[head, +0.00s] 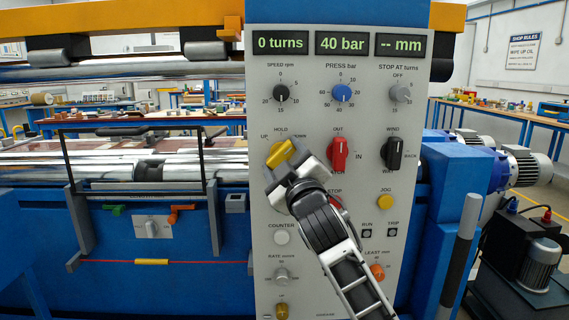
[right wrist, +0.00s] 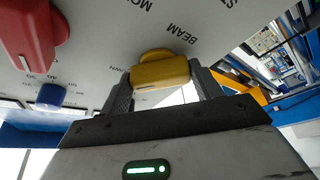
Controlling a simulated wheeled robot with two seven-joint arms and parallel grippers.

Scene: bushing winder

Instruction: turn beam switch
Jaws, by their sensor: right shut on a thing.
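The beam switch is a yellow knob (head: 279,153) on the grey control panel, under the HOLD label, with UP at its left. Its handle slants from lower left to upper right in the head view. In the right wrist view, the yellow knob (right wrist: 160,72) sits between the two fingers, beside the BEAM lettering. My right gripper (head: 288,164) is shut on this knob and covers its lower right side and the label there. The gripper also shows in the right wrist view (right wrist: 160,90). My left gripper is not in view.
A red knob (head: 339,154) is close at the right, with a black knob (head: 394,153) beyond it. A blue pressure knob (head: 342,92) and a black speed knob (head: 281,93) are above. Displays read 0 turns, 40 bar and -- mm. A white counter button (head: 282,237) is below.

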